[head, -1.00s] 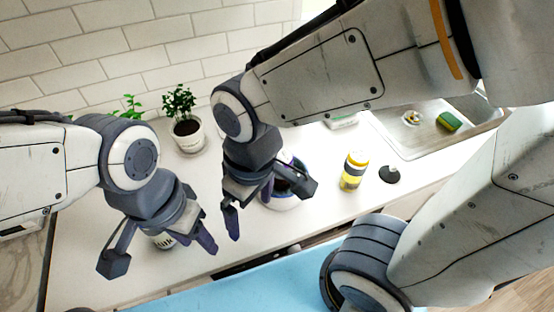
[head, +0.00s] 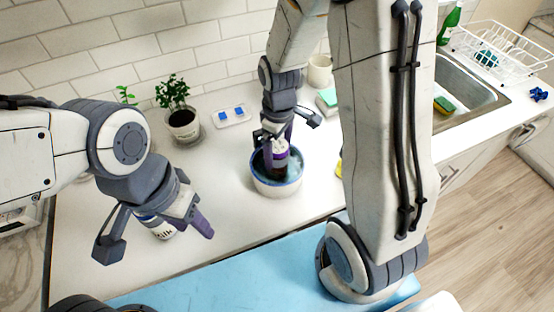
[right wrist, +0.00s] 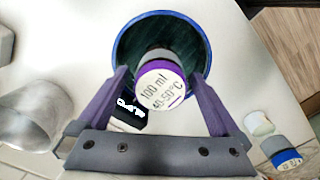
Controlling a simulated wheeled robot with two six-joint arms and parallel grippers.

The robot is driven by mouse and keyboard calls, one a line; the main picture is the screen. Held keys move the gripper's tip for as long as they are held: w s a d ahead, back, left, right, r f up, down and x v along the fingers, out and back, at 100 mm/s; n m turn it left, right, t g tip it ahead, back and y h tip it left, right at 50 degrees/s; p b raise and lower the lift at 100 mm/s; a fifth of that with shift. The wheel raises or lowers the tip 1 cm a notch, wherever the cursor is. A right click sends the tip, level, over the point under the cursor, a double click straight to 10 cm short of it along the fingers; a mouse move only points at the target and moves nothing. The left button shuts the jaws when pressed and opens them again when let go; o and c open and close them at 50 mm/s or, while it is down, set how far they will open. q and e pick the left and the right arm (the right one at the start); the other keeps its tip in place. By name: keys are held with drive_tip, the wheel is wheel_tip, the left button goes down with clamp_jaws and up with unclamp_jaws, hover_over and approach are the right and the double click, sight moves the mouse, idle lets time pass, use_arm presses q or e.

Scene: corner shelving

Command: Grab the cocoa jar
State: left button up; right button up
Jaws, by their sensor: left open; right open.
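A dark jar with a white lid and purple band, which I take as the cocoa jar (head: 278,157), stands in a blue-rimmed white bowl (head: 276,188) on the counter. In the right wrist view the jar's round lid (right wrist: 160,85) reads "100 ml 40-50°C". My right gripper (head: 279,137) is over the bowl, open, with its fingers (right wrist: 160,78) on either side of the jar. Whether they touch it I cannot tell.
A potted plant (head: 183,124) and a small tray with blue pieces (head: 232,116) stand behind. A mug (head: 320,70) is at the back. The sink (head: 470,95) with a yellow-green sponge (head: 444,106) and a dish rack (head: 500,52) are at the right.

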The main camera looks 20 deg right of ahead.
drive_tip(key=shift+a+f+p, duration=0.1)
drive_tip(key=shift+f+p, duration=0.45)
drive_tip(key=shift+f, duration=1.8)
clamp_jaws()
